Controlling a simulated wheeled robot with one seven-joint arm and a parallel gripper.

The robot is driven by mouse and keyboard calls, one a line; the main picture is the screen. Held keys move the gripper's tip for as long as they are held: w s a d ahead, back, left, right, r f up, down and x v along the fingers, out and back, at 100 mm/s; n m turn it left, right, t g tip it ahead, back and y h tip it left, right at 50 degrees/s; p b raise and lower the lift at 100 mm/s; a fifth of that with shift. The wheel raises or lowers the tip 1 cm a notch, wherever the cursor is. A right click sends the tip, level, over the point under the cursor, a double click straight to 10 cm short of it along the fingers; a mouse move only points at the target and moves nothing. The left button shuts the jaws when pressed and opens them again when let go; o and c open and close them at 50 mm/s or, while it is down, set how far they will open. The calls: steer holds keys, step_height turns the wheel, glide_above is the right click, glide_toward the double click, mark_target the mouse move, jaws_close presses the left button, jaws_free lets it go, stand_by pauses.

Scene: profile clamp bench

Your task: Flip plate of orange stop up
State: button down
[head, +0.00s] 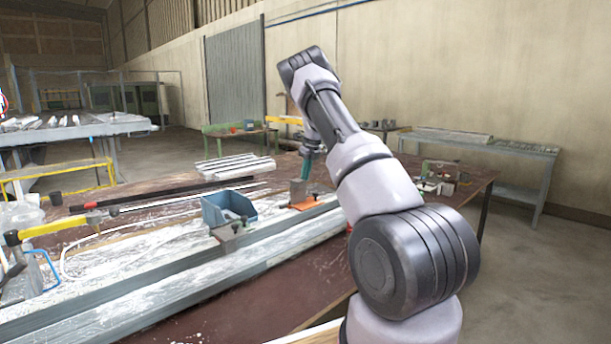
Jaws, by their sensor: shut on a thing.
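The orange stop shows on the metal profiles at the middle of the bench, right of the blue bin. Its orange plate (305,204) looks low and near flat, with a grey upright block (297,191) behind it. My arm reaches over from the right and bends down there. My gripper (307,172) is small and partly hidden behind my forearm, just above the orange stop. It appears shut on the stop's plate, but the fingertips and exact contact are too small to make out.
A blue bin (229,209) stands on the profiles left of the stop. Long metal profiles (180,287) run along the bench front. A yellow-handled clamp (54,228) and black bar lie left. Small parts (440,178) sit on the bench's right end.

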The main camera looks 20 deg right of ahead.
steer(key=shift+w+a+r, duration=0.45)
steer(key=shift+w+a, duration=0.2)
steer(key=shift+a, duration=0.1)
steer(key=shift+r, duration=0.25)
steer(key=s+d+v, duration=0.1)
steer(key=v, duration=0.9)
steer(key=shift+s+d+f, duration=0.2)
steer(key=shift+d+f, duration=0.05)
steer(key=shift+f, duration=0.05)
